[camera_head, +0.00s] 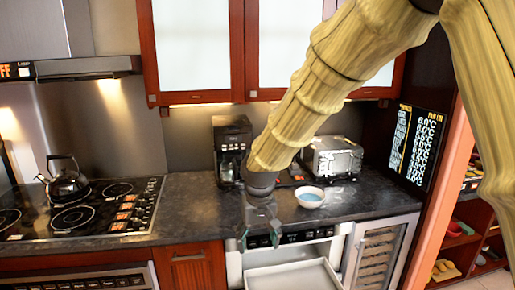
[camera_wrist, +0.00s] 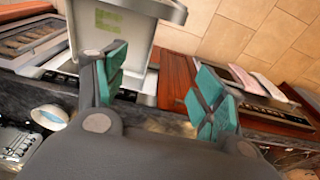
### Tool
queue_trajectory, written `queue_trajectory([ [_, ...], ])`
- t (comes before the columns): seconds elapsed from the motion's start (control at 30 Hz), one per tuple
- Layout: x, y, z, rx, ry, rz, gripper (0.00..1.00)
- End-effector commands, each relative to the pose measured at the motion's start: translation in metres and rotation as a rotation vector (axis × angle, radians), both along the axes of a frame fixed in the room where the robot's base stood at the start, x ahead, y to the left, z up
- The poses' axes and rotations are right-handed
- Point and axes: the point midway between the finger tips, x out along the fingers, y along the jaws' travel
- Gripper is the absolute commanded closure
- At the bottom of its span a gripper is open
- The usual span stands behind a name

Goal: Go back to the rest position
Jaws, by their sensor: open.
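My gripper (camera_head: 259,232) hangs in front of the counter edge, above the open microwave drawer (camera_head: 292,275). In the wrist view my gripper (camera_wrist: 158,90) shows its two teal-padded fingers spread apart with nothing between them. The pulled-out drawer (camera_wrist: 165,9) shows beyond the left finger, with a greenish patch on its pale inner floor. In the head view my arm crosses the upper middle and hides part of the counter and wall.
A white bowl with blue contents (camera_head: 310,197) stands on the dark counter (camera_head: 352,208) right of my gripper. A toaster (camera_head: 332,157) and a coffee maker (camera_head: 230,146) stand behind. A kettle (camera_head: 64,178) sits on the stove at left. Cabinets (camera_head: 200,45) hang above.

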Motion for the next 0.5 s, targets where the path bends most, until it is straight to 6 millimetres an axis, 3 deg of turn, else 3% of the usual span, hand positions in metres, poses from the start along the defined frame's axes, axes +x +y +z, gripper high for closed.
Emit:
queue_trajectory([
  [0.27, -0.005, -0.008, -0.041, 0.022, 0.016, -0.007, 0.3],
  [0.5, -0.014, -0.02, -0.094, 0.05, 0.033, -0.018, 0.3],
])
